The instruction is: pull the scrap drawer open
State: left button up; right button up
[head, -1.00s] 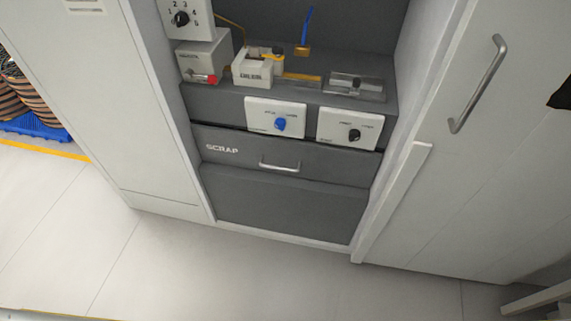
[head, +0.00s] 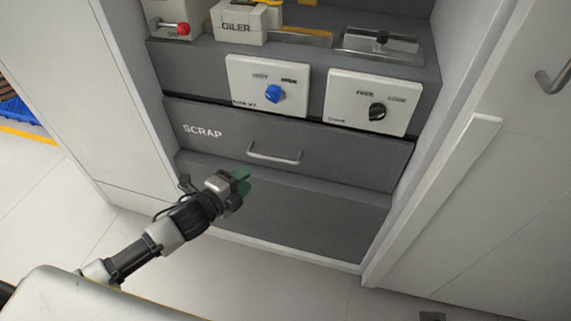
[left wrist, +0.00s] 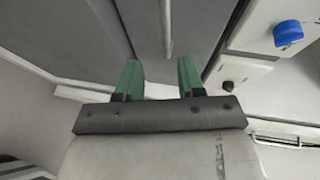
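The scrap drawer (head: 215,148) is a dark grey front marked SCRAP, flush with the cabinet. Its silver bar handle (head: 274,153) sits at the middle of the front. My left gripper (head: 243,182) has green fingertips and is just below and left of the handle in the head view. In the left wrist view its two green fingers (left wrist: 159,78) are spread apart with nothing between them. The handle (left wrist: 166,28) shows there beyond the fingertips, lined up with the gap, apart from them. My right gripper is not in view.
Above the drawer are a panel with a blue knob (head: 273,94) and a panel with a black knob (head: 377,111). A white door edge (head: 440,190) stands at right. The floor in front is clear.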

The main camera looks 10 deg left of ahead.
aim_at(271, 160)
pick_arm(q)
jog(key=shift+m, duration=0.3)
jog(key=x, duration=0.2)
jog(key=b+x, duration=0.1)
jog(key=x, duration=0.3)
jog(key=shift+w+d+r, duration=0.3)
jog(key=shift+d+r, duration=0.05)
jog(key=shift+d, duration=0.1)
jog(key=b+x, duration=0.1)
jog(key=x, duration=0.3)
jog(key=shift+w+d, duration=0.1)
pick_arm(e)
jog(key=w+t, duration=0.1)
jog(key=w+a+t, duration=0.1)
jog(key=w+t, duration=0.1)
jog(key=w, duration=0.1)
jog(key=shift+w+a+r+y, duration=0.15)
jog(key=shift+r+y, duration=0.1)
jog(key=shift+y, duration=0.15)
pick_arm(q)
grip_shut()
